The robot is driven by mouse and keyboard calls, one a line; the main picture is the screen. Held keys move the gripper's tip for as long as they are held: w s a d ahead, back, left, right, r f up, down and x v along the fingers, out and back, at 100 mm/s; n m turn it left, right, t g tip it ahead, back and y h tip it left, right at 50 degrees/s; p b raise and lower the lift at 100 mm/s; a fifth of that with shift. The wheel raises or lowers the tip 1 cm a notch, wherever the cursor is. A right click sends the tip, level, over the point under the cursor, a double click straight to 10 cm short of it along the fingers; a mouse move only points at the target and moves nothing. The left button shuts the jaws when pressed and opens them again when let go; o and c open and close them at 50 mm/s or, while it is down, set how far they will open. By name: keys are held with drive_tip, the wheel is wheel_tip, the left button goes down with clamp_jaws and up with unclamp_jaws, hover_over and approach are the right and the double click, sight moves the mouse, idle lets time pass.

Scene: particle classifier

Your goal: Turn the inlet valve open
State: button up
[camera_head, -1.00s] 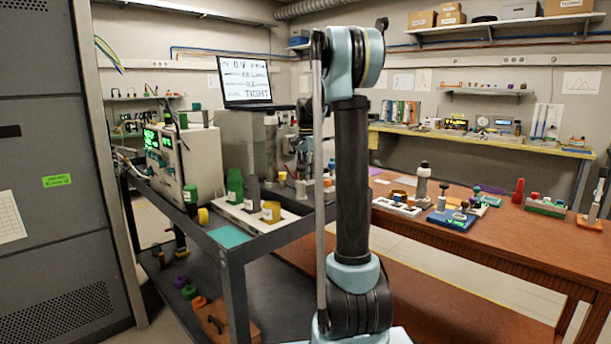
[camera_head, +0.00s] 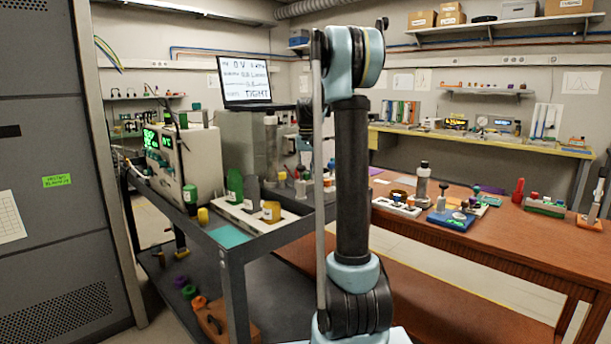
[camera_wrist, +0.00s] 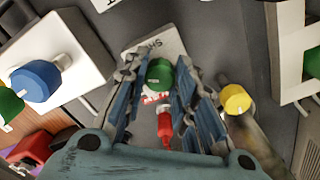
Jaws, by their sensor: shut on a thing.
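In the wrist view my gripper (camera_wrist: 158,85) has its two blue-padded fingers on either side of a green round knob (camera_wrist: 159,72). It is shut on this knob. A red handle-like part (camera_wrist: 166,128) lies just below the knob, between the fingers, with a red-and-white patch between them. The knob stands in front of a pale plate (camera_wrist: 150,46) with dark lettering that I cannot read with certainty. Which marking belongs to the inlet valve cannot be read. In the head view my arm hides the gripper and the knob.
In the wrist view a yellow cap (camera_wrist: 236,99) is close to the right finger, and a blue cap (camera_wrist: 36,81) stands on a white block at left. In the head view a dark cart (camera_head: 262,243) carries bottles and instruments. A wooden table (camera_head: 500,238) stands at right.

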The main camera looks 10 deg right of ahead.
sight(307, 173)
drive_tip(key=n, duration=0.5)
drive_tip(key=shift+n, duration=0.4)
idle(0.4)
drive_tip(key=o, duration=1.1)
drive_tip(key=shift+r, duration=0.1)
wheel_tip(307, 173, up, 12)
drive_tip(key=shift+f, duration=0.15)
